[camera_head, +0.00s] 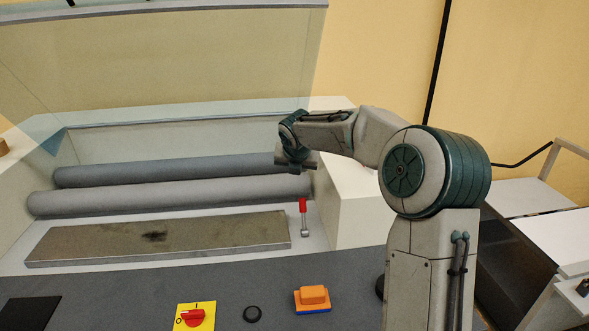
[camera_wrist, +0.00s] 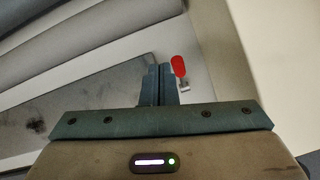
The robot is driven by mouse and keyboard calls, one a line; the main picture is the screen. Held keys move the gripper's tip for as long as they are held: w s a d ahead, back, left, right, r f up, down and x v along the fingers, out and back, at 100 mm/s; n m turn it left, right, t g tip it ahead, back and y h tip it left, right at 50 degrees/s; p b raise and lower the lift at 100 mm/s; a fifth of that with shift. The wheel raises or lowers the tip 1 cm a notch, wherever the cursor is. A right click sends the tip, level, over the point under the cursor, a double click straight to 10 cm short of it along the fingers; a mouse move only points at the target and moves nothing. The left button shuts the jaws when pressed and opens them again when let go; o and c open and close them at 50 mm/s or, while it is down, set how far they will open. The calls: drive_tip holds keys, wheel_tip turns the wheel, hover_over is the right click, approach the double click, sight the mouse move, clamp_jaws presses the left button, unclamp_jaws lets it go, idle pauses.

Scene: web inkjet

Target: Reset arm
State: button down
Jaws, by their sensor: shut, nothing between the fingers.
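My arm reaches left from its column at the right of the head view, bent at the large green-ringed joint. My gripper (camera_wrist: 158,85) is shut and empty in the wrist view, its two dark fingers together. In the head view its end hangs over the right ends of the rollers.
Two grey rollers (camera_head: 170,196) lie behind a stained metal plate (camera_head: 90,249). A raised clear cover (camera_head: 150,60) stands above. The front panel carries a red switch on yellow (camera_head: 193,317), a black knob (camera_head: 252,313) and an orange-and-blue block (camera_head: 312,297). A white side wall (camera_head: 355,215) is near my arm.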

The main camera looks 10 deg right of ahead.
drive_tip(key=s+d+f+m+g+b, duration=0.1)
drive_tip(key=s+f+m+b, duration=0.1)
drive_tip(key=s+m, duration=1.4)
drive_tip(key=s+d+f+m+g+b, duration=0.1)
drive_tip(key=s+f+m, duration=0.3)
drive_tip(key=s+m, duration=1.2)
drive_tip(key=s+g+b, duration=0.1)
drive_tip(key=s, duration=0.8)
drive_tip(key=shift+s+f+m+y+b, duration=0.2)
drive_tip(key=shift+m+y+b, duration=0.1)
drive_tip(key=shift+y, duration=0.1)
